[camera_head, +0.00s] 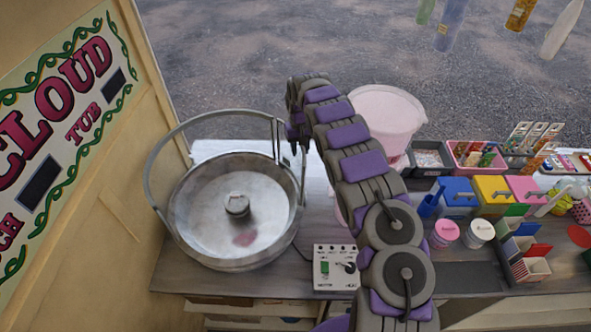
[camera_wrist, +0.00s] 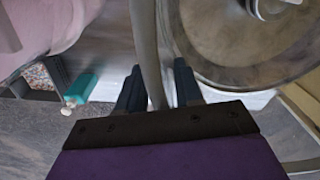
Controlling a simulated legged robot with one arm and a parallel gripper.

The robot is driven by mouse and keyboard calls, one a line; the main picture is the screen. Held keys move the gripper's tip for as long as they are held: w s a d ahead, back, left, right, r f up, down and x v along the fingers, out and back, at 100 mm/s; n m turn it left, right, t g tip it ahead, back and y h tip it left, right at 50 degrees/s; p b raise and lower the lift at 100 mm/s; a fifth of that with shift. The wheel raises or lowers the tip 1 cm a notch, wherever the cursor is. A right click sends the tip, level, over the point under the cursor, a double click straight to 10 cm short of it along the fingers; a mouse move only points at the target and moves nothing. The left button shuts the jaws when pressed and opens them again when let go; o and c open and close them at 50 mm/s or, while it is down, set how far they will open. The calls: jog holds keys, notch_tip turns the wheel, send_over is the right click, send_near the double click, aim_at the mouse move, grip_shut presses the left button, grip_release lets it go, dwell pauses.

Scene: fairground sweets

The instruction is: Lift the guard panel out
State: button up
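The guard panel (camera_head: 222,112) looks like a curved grey frame with a see-through middle, standing around the back of the round metal candy-floss bowl (camera_head: 185,235). Its right-hand upright is beside my gripper (camera_head: 300,140), which is partly hidden by my arm in the head view. In the wrist view, a grey bar of the frame (camera_wrist: 147,45) runs between the two dark fingers of my gripper (camera_wrist: 160,90). The fingers stand apart, with a gap visible between the bar and the right finger. The bowl (camera_wrist: 215,60) lies to the right of the bar there.
A pink tub (camera_head: 385,115) stands right of my arm. A switch box (camera_head: 335,267) sits at the counter's front. Coloured bins (camera_head: 492,190) and cups fill the right. A painted sign panel (camera_head: 70,110) rises on the left. Bottles (camera_head: 450,25) hang at the upper right.

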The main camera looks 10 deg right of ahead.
jog(key=shift+a+f, duration=0.2)
jog(key=shift+f, duration=0.5)
jog(key=shift+s+a+r, duration=0.1)
jog(key=shift+a, duration=0.5)
jog(key=shift+c, duration=0.8)
jog(key=c, duration=0.3)
jog(key=shift+d, duration=0.5)
grip_shut()
